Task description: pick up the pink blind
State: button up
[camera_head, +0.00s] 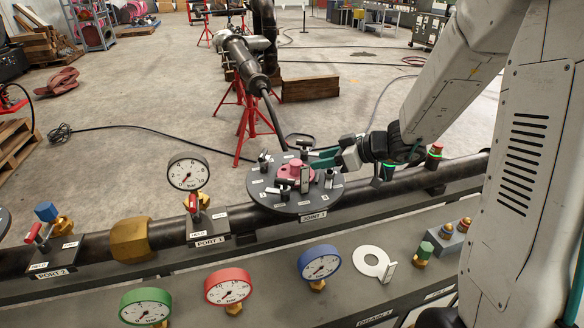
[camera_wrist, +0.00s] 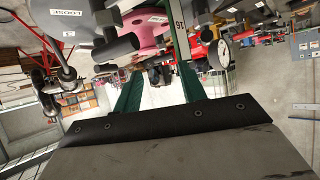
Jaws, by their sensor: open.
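The pink blind (camera_head: 289,170) sits on the round dark flange plate (camera_head: 262,190) marked JOINT 1, among dark bolts and small labels. An upright grey tab (camera_head: 304,180) stands at its right side. In the wrist view, the pink blind (camera_wrist: 148,27) is at the top, partly hidden by dark bolts and cut off by the frame edge. My gripper (camera_head: 318,165) is just right of the blind, with teal fingers apart and pointing toward it. In the wrist view, my gripper (camera_wrist: 155,75) is open with nothing seen held. I cannot tell whether a finger touches the tab.
A dark pipe (camera_head: 369,197) runs through the joint. A dark rod (camera_head: 273,120) reaches down near the flange.

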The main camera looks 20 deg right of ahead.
aim_at(296, 162)
jog(key=shift+w+d+f, duration=0.35)
jog(key=shift+w+d, duration=0.1)
jog(key=shift+w, duration=0.2)
jog(key=shift+w+x, duration=0.25)
jog(key=shift+x, duration=3.65)
jog(key=shift+d+r, duration=0.15)
grip_shut()
